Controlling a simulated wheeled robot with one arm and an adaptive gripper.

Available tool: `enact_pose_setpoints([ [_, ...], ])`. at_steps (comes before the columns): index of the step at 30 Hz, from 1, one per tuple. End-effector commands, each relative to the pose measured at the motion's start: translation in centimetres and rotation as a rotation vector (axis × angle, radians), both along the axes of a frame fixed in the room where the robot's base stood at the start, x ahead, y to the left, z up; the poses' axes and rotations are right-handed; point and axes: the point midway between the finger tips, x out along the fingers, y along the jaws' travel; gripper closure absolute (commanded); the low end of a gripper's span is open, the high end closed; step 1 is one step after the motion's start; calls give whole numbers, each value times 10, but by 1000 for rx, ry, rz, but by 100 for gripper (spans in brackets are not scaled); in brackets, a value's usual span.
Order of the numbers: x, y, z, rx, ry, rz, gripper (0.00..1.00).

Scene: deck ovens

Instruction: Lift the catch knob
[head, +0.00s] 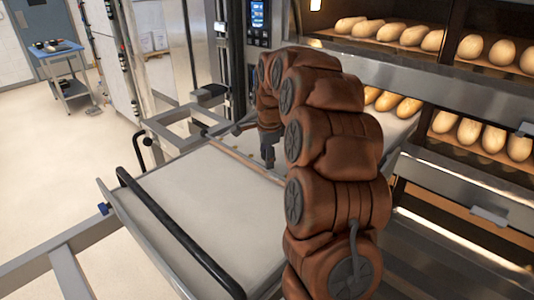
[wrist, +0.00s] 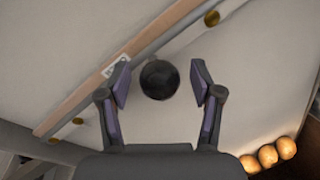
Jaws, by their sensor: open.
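The catch knob (wrist: 159,80) is a round black knob, seen from above in the wrist view against a pale surface. My gripper (wrist: 160,72) is open, with one dark fingertip to the left of the knob and one to the right. A gap shows on both sides, so neither finger touches it. How high the fingers are relative to the knob I cannot tell. In the head view my gripper (head: 268,160) points down over the far side of the pale loader bed (head: 205,205). I cannot make out the knob clearly there.
A black handle bar (head: 175,230) lies along the loader's near left edge. Deck ovens with loaves (head: 385,101) stand at the right. A blue trolley (head: 68,85) stands far left on open floor.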

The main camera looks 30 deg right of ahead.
Motion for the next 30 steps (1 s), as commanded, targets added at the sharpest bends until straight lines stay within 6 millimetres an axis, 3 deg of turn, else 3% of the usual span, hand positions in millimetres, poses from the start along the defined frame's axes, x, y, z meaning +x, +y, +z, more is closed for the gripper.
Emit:
enact_pose_setpoints([
  [11,0,0,-4,0,-1,0,35],
  [30,1,0,-4,0,-1,0,100],
])
